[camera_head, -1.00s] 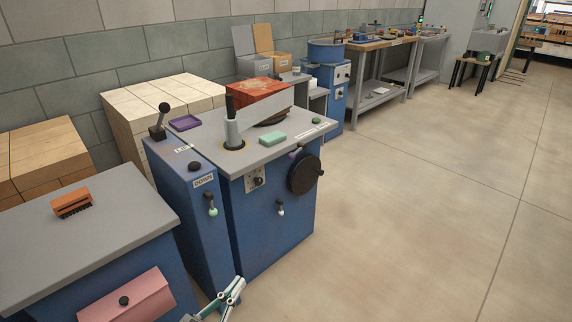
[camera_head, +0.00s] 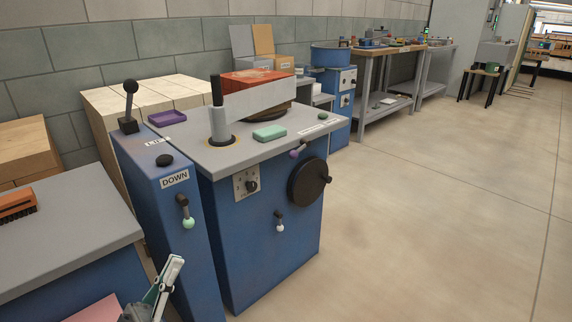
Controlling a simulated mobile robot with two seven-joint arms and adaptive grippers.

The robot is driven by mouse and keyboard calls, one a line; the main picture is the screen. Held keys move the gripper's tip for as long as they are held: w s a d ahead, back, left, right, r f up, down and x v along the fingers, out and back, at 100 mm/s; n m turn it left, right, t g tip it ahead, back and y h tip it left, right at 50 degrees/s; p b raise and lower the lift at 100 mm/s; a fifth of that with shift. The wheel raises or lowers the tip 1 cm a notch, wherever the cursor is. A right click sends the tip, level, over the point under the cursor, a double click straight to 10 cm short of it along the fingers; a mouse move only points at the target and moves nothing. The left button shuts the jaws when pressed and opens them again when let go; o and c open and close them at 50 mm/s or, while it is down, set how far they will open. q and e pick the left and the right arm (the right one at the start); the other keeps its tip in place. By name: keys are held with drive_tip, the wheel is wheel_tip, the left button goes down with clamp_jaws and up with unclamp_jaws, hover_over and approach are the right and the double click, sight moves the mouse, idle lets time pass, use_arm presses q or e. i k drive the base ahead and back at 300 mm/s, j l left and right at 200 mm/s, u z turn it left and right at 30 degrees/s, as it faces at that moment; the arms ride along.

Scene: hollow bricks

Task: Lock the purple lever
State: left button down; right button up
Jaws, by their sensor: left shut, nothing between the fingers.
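The purple lever (camera_head: 296,153) is a small dark handle with a purple knob. It sits on the front of the blue machine (camera_head: 225,240), just under the grey top's edge and above and left of the black handwheel (camera_head: 309,181). My left gripper (camera_head: 173,268) is at the bottom left, shut and empty. It is in front of the narrow blue cabinet, low and well left of the purple lever, touching nothing I can make out. My right gripper is not in view.
Nearby controls are a green-tipped lever (camera_head: 186,213) under the DOWN label, a white-tipped lever (camera_head: 279,222) and a switch box (camera_head: 246,183). A purple tray (camera_head: 168,118) and green block (camera_head: 269,132) lie on top. A grey-topped bench (camera_head: 60,235) stands left. Floor at right is clear.

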sight(293, 155)
drive_tip(key=i+l+z, duration=0.1)
drive_tip(key=i+l, duration=0.35)
drive_tip(key=i, duration=0.25)
drive_tip(key=i+l, duration=0.1)
drive_tip(key=i, duration=0.2)
drive_tip(key=z, duration=0.05)
